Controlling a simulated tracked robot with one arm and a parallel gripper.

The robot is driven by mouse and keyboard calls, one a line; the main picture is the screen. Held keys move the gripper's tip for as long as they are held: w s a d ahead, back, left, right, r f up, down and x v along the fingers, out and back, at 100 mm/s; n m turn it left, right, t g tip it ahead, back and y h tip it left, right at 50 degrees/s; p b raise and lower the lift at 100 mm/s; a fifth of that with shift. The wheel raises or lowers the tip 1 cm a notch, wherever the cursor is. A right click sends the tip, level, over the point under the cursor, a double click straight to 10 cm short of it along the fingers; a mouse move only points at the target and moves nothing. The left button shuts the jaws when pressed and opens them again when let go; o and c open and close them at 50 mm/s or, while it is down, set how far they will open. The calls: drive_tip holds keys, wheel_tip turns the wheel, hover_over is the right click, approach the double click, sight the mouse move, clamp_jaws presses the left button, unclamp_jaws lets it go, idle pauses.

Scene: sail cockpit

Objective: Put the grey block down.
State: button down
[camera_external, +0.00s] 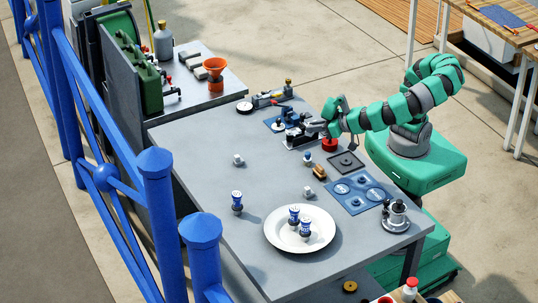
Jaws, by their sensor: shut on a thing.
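My gripper (298,135) is at the end of the green and grey arm, low over the far right part of the grey table. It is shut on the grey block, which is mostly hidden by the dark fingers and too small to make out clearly. I cannot tell whether the block touches the table. A blue mat (276,124) with small items lies just beyond the gripper.
Two small pale cubes (238,159) (308,191) stand on the table (200,150). A white plate (272,232) holds two blue-and-white pieces. A red pot (329,144), a dark square plate (347,162) and a blue panel (352,199) lie nearby. The left middle is mostly clear.

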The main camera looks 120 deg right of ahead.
drive_tip(key=s+m+g+h, duration=0.1)
drive_tip(key=s+m+g, duration=0.1)
drive_tip(key=s, duration=0.4)
drive_tip(key=f, duration=0.9)
drive_tip(key=shift+s+a+f, duration=0.1)
drive_tip(key=shift+a+f, duration=0.2)
drive_tip(key=shift+a, duration=0.05)
drive_tip(key=shift+f, duration=0.15)
drive_tip(key=w, duration=0.5)
drive_tip(key=w+f, duration=0.1)
drive_tip(key=w, duration=0.4)
drive_tip(key=w+a, duration=0.1)
drive_tip(key=w, duration=0.5)
drive_tip(key=shift+f, duration=0.3)
drive_tip(key=shift+f+b, duration=0.4)
drive_tip(key=shift+f, duration=1.35)
